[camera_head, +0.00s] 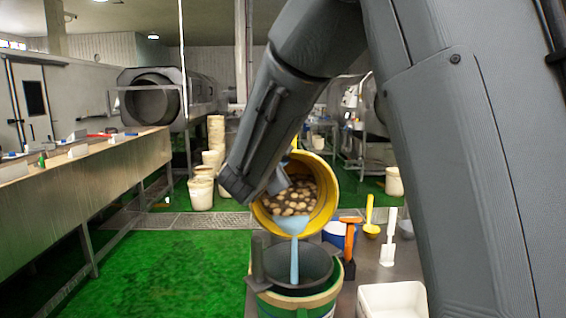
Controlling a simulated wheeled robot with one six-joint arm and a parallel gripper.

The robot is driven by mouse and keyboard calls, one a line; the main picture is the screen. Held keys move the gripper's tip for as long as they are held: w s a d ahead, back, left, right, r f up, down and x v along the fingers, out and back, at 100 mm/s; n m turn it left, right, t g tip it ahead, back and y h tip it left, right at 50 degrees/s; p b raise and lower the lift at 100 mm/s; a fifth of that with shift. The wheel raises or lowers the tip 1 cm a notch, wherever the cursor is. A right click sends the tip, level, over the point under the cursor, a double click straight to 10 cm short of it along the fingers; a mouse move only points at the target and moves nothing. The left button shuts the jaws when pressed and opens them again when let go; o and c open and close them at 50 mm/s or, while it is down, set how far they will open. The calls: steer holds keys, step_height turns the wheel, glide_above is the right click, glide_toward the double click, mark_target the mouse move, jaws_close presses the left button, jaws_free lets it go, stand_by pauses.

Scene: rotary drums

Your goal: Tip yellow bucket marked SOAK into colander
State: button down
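The yellow bucket (326,178) is tilted in the air with its mouth toward me and down. Brown and pale rounded pieces lie inside it. Pale blue liquid runs over its lower lip in a stream into the dark grey colander (316,262) below. The colander sits in the mouth of a cream bucket with a green band (322,304). My gripper (276,181) is at the yellow bucket's upper left rim and appears shut on it; its fingertips are partly hidden. No SOAK marking is visible from here.
On the grey surface to the right are an orange-handled tool (349,246), a yellow scoop (370,222), a white scoop (390,240) and a white tub (392,285). A blue container (333,232) is partly hidden. A long bench (110,165) runs along the left.

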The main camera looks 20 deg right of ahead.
steer(key=shift+s+a+r+t+b, duration=0.15)
steer(key=shift+s+r+t+b, duration=0.2)
steer(key=shift+s+b, duration=0.3)
steer(key=shift+m+t+h, duration=0.5)
steer(key=shift+t+h, duration=0.2)
steer(key=shift+t, duration=0.15)
steer(key=shift+s+a+r+b, duration=0.1)
steer(key=shift+s+r+b, duration=0.15)
steer(key=shift+s+b, duration=0.6)
steer(key=shift+s+a+r+b, duration=0.15)
steer(key=shift+s+r+b, duration=0.2)
steer(key=shift+b, duration=0.95)
steer(key=shift+s+a+r+b, duration=0.1)
steer(key=shift+s+r+b, duration=0.1)
steer(key=shift+s+b, duration=0.65)
steer(key=shift+s+a+r+m+t+h+b, duration=0.2)
steer(key=shift+s+b, duration=0.4)
steer(key=shift+b, duration=0.65)
steer(key=shift+s+a+r+m+t+h+b, duration=0.1)
steer(key=shift+s+m+t+h+b, duration=0.35)
steer(key=shift+b, duration=0.8)
steer(key=shift+s+a+r+n+t+h+b, duration=0.15)
steer(key=shift+s+b, duration=0.6)
steer(key=shift+b, duration=0.5)
